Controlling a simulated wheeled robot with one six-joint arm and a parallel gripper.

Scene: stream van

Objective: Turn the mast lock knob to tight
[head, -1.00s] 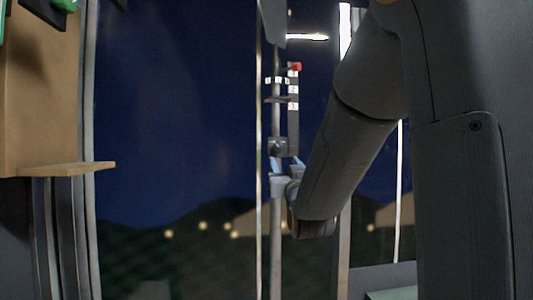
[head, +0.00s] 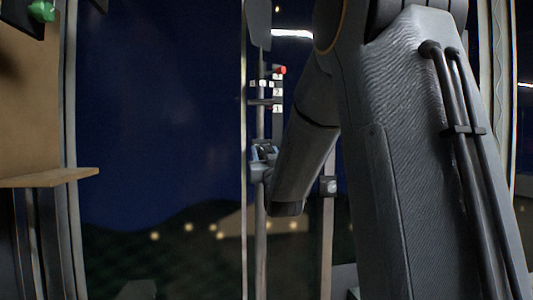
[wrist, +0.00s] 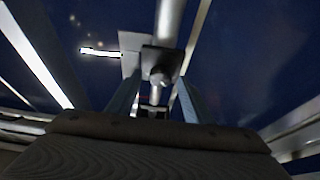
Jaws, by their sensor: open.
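The mast (head: 261,230) is a thin grey upright pole left of my arm in the head view, and it also shows in the wrist view (wrist: 170,20). In the wrist view the lock knob (wrist: 158,77) is a small round grey piece on a dark clamp block (wrist: 172,62) on the mast. My gripper (wrist: 157,84) is open, with one blue-grey finger on each side of the knob's line. I cannot tell whether the fingers touch it. In the head view my gripper (head: 263,152) is at the mast, hiding the knob; the knob's setting is not readable.
A strip with numbered labels (head: 277,92) and a red top stands beside the mast above my gripper. A wooden shelf (head: 50,178) juts out at left. Another post carries a small grey box (head: 328,186) close to my forearm. Dark window space lies left of the mast.

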